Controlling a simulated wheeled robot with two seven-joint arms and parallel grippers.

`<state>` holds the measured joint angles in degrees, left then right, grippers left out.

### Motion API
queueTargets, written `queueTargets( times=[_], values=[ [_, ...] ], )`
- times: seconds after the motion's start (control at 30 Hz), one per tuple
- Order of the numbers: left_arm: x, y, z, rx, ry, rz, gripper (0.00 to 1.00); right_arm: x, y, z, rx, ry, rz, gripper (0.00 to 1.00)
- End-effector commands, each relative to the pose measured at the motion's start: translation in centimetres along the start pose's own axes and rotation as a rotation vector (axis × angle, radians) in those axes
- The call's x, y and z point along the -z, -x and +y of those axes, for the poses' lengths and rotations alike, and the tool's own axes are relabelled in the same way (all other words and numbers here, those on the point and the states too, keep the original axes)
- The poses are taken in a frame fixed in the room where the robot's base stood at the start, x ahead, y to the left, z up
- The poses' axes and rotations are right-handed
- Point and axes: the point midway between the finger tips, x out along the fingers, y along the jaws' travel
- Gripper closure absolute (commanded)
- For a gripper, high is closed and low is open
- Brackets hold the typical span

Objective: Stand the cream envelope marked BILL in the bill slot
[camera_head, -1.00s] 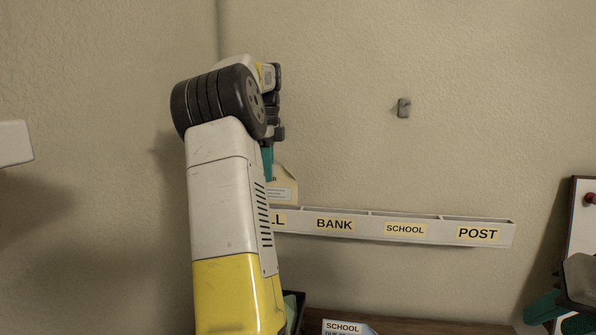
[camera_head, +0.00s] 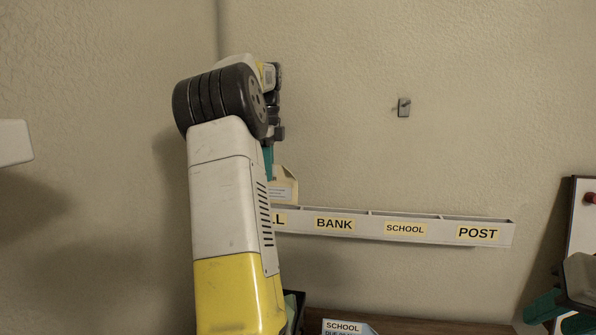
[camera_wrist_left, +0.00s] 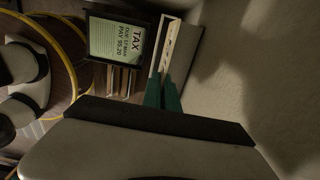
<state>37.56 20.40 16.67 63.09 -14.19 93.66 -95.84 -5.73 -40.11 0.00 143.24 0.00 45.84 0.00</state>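The cream envelope (camera_head: 284,189) shows upright in the head view at the left end of the wall rack. Its lower edge is hidden behind the rack's front, and part of it is behind my left arm. The bill slot's label (camera_head: 279,219) is partly covered by my arm, leaving "LL". My left gripper (camera_head: 268,163) points down at the envelope's left side. In the left wrist view its teal fingers (camera_wrist_left: 163,92) are close together by the rack; I cannot make out the envelope between them. My right gripper (camera_head: 558,310) is at the lower right, its fingers apart and empty.
The rack (camera_head: 372,227) continues right with BANK, SCHOOL and POST slots. A SCHOOL envelope (camera_head: 345,327) lies at the bottom of the head view. A TAX card (camera_wrist_left: 118,40) shows in the wrist view. A small hook (camera_head: 404,107) is on the wall; a white board (camera_head: 583,225) stands far right.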

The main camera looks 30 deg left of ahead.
Motion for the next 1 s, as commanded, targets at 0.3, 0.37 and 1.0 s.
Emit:
queueTargets(
  times=[0.3,0.37,1.0],
  values=[
    [0.0,-1.2,0.0,0.000,0.000,0.000,1.00,0.0,0.0,0.0,0.000,0.000,0.000,0.64],
    [0.0,-1.4,0.0,-0.001,0.000,0.000,1.00,0.0,0.0,0.0,0.000,0.000,0.000,0.64],
    [-0.1,-4.0,0.0,-0.001,0.001,0.000,1.00,0.0,0.0,0.0,0.000,0.000,0.000,0.64]
  ],
)
